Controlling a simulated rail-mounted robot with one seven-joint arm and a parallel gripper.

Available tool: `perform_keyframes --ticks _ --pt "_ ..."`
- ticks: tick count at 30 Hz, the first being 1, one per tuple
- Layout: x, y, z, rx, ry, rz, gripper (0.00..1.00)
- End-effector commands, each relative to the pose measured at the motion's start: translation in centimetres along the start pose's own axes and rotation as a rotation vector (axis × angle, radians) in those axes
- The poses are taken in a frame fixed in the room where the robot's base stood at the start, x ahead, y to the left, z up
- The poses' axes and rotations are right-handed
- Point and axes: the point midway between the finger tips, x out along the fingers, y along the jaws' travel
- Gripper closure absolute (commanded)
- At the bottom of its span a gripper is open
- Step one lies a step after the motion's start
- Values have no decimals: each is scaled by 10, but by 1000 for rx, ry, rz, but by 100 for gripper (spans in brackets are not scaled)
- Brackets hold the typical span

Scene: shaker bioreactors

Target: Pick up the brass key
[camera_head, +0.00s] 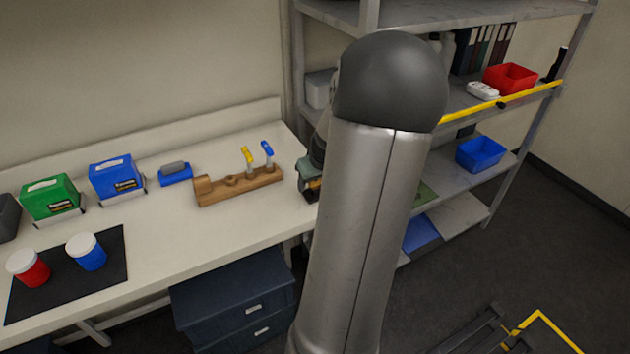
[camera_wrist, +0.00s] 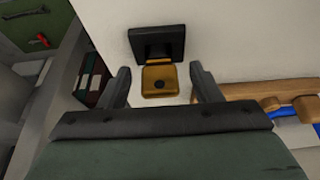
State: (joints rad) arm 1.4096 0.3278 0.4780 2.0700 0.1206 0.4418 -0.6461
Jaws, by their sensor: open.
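The brass key (camera_wrist: 158,80) shows in the wrist view as a squarish brass piece with a dark round spot, against a black block (camera_wrist: 157,40) on the pale bench surface. My gripper (camera_wrist: 160,71) is open, with one dark finger on each side of the brass piece and a visible gap on both sides. In the head view my gripper (camera_head: 309,182) is at the right end of the bench, partly hidden behind my arm. A small brass-yellow patch shows beside it there. The rest of the key cannot be made out.
A wooden rack (camera_head: 215,193) with a yellow-handled and a blue-handled tool stands left of my gripper; its end shows in the wrist view (camera_wrist: 270,92). Green (camera_head: 50,198) and blue (camera_head: 115,179) boxes stand farther left. A metal shelf (camera_head: 470,190) rises to the right.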

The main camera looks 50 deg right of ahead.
Motion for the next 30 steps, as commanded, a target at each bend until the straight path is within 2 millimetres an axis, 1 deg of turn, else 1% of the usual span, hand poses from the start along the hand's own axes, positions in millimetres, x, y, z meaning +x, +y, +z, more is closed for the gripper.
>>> perform_keyframes --ticks 4,5,6,8,9,10,17,20,23,30 --pt "0 0 0 0 0 0 42" --pt "0 0 0 0 0 0 47" --pt "0 0 0 0 0 0 58" --pt "0 0 0 0 0 0 75" --pt "0 0 0 0 0 0 86" --pt "0 0 0 0 0 0 91" --pt "0 0 0 0 0 0 92" --pt "-4 0 -2 0 0 1 92" --pt "-16 1 -7 0 3 4 92" --pt "-61 1 -26 -2 4 5 92"
